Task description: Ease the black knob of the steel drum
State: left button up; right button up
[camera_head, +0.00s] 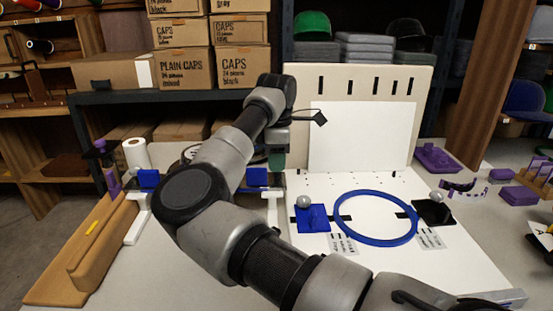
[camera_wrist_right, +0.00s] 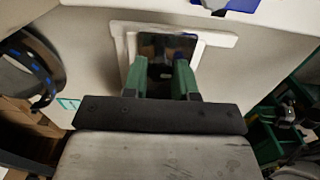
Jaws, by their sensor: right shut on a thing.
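My right arm crosses the middle of the head view, and its gripper (camera_head: 277,158) points down behind the blue block on the left fixture. In the right wrist view the green fingers (camera_wrist_right: 160,84) are shut on a small dark thing, perhaps the black knob, in front of a glossy black plate (camera_wrist_right: 166,46) with a white surround. The fingers hide most of it. I cannot make out the steel drum for sure; my arm covers much of that area in the head view. My left gripper is not in view.
A blue ring (camera_head: 339,230) lies on the white board between a blue block (camera_head: 312,219) and a black block (camera_head: 434,213), each with a grey ball. A beige slotted panel (camera_head: 420,95) stands behind. A wooden bar (camera_head: 104,235) lies at left; purple parts (camera_head: 436,158) lie at right.

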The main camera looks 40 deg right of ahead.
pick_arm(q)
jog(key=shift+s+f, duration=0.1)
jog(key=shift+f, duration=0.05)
pick_arm(e)
jog(key=shift+n, duration=0.3)
jog(key=n+p, duration=0.1)
jog(key=n, duration=0.1)
jog(key=shift+r+n, duration=0.1)
jog(key=shift+n, duration=0.3)
jog(key=n, duration=0.4)
jog(key=shift+n+p, duration=0.3)
jog(key=n, duration=0.4)
jog(key=shift+n, duration=0.3)
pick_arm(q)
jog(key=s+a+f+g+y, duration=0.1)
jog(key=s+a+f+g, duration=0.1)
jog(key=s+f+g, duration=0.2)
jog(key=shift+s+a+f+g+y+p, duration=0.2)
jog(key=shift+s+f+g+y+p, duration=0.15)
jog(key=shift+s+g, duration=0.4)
pick_arm(e)
jog(key=shift+n, duration=2.2)
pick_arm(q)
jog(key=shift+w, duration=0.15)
pick_arm(e)
jog(key=o, duration=0.9)
